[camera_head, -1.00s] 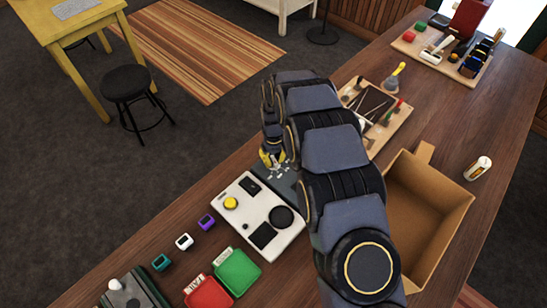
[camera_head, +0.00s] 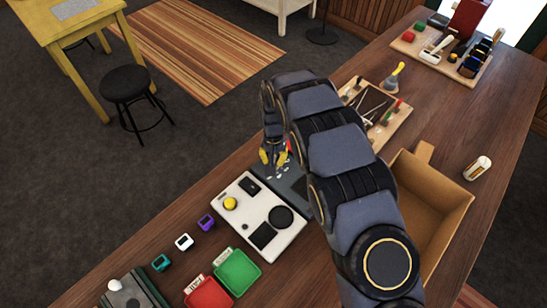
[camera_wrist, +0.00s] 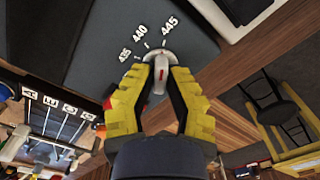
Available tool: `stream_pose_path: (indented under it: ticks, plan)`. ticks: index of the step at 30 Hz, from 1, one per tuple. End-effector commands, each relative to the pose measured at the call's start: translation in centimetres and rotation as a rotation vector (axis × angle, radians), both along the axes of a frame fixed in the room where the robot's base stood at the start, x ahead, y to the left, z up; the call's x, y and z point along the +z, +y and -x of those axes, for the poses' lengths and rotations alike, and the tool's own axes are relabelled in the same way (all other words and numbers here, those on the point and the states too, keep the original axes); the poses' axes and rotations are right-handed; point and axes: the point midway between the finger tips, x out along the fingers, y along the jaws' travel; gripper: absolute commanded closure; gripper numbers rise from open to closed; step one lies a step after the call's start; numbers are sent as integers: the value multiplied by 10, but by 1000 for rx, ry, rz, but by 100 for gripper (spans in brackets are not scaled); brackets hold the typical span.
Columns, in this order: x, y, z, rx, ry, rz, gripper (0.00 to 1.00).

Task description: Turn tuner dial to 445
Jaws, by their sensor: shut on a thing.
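The tuner dial (camera_wrist: 159,60) is a small white knob with a red line, on a dark grey panel (camera_wrist: 90,30) printed 435, 440 and 445. In the wrist view its red line runs nearly upright, towards the 445 side; whether it meets that tick exactly I cannot tell. My gripper (camera_wrist: 160,92) has yellow fingers on either side of the knob's handle and is shut on it. In the head view my gripper (camera_head: 274,160) is over the panel's far end, and the knob is largely hidden.
A white device (camera_head: 262,213) with a yellow button adjoins the panel. A tool board (camera_head: 375,112) and an open cardboard box (camera_head: 440,205) lie to the right. Green (camera_head: 238,270) and red (camera_head: 208,293) trays and several small clip tuners are nearer.

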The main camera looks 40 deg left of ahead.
Motion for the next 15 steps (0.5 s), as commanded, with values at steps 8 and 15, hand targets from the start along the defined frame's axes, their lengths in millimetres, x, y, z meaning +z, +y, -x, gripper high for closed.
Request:
stream_pose_path:
  ticks: [8, 15]
  plan:
    - [-3, -1, 1, -47, 5, 4, 100]
    - [-3, -2, 1, -48, 5, 5, 100]
